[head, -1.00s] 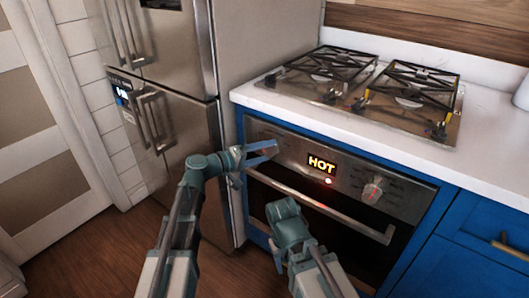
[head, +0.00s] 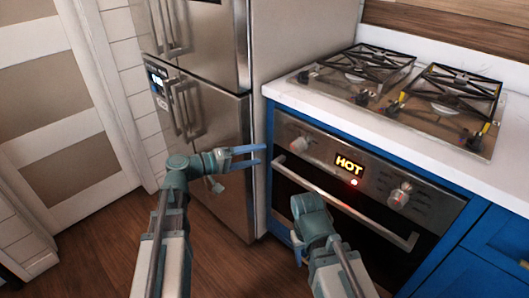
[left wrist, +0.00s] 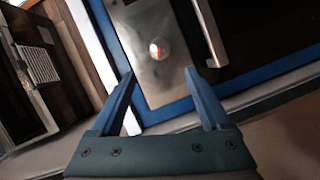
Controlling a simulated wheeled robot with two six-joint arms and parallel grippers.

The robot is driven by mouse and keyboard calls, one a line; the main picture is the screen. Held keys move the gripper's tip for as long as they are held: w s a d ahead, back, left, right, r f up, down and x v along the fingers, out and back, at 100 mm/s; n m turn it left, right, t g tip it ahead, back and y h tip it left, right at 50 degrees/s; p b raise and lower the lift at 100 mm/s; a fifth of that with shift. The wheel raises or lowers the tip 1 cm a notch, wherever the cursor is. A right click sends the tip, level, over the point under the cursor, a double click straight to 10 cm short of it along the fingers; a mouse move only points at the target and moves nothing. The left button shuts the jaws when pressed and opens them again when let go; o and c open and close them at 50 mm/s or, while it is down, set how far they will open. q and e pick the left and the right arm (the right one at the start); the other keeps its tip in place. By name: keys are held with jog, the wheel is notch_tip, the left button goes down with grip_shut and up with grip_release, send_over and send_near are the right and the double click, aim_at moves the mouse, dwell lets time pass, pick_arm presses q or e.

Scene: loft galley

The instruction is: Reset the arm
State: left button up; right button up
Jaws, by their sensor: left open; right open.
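My left gripper (head: 249,156) reaches to the right in front of the gap between the fridge and the oven. Its blue fingers are apart with nothing between them. In the left wrist view its open fingers (left wrist: 165,95) point toward the oven front, with an oven knob (left wrist: 157,48) and the handle's end beyond them. My right gripper (head: 298,250) is low in front of the oven door, partly hidden behind its own wrist. The oven (head: 300,198) is shut, with a lit "HOT" display (head: 349,165) and a small red light.
A steel fridge (head: 215,150) stands left of the oven. A gas cooktop (head: 400,85) sits in the white counter (head: 300,104). Blue cabinets (head: 490,250) are at the right. Wooden floor (head: 105,240) is open at the left.

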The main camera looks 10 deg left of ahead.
pick_arm(q)
jog(key=shift+s+a, duration=0.1)
jog(key=shift+a, duration=0.1)
dwell(0.3)
jog(key=s+d+f+m+g+y, duration=0.4)
jog(key=s+d+f+g, duration=0.3)
jog(key=s+d+f, duration=0.4)
jog(key=s+a+f+m+g+y, duration=0.25)
jog(key=s+a+f+y, duration=0.25)
jog(key=s+f+y, duration=0.55)
notch_tip(320, 180, up, 31)
jog(key=w+p, duration=0.1)
jog(key=p, duration=2.8)
jog(key=shift+w+d+r+y, duration=0.2)
jog(key=shift+w+y, duration=0.15)
jog(key=shift+m+t, duration=0.25)
